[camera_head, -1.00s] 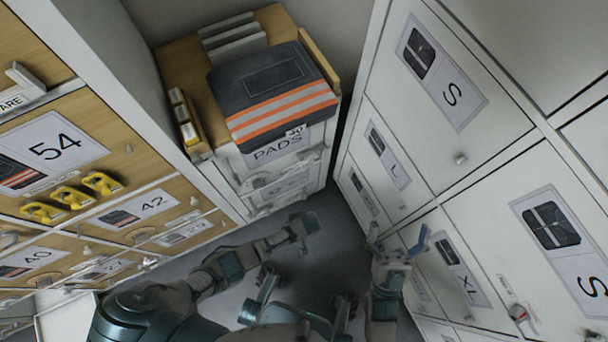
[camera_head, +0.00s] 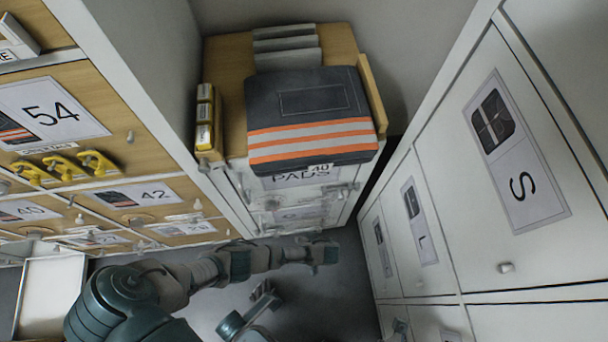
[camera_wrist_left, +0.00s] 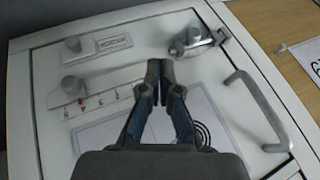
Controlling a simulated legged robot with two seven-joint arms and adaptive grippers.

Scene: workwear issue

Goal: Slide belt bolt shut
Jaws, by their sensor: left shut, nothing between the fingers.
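In the left wrist view a white door panel fills most of the picture. A grey metal bolt (camera_wrist_left: 197,42) with a knob is mounted near its top right corner; I cannot tell whether it is fully across. My left gripper (camera_wrist_left: 160,66) is shut and empty, its fingertips below and left of the bolt, with no clear contact. In the head view my left arm reaches in from the left, and its end (camera_head: 322,252) is in front of the white cabinet (camera_head: 232,180) marked PADS. The bolt is too small to single out there.
The panel also carries a round knob (camera_wrist_left: 72,44), a slider knob (camera_wrist_left: 72,85) over a numbered scale, and a bar handle (camera_wrist_left: 262,112). A dark folded garment (camera_head: 310,105) with orange stripes lies on the cabinet. White lockers (camera_head: 450,200) stand right, wooden drawers (camera_head: 110,150) left.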

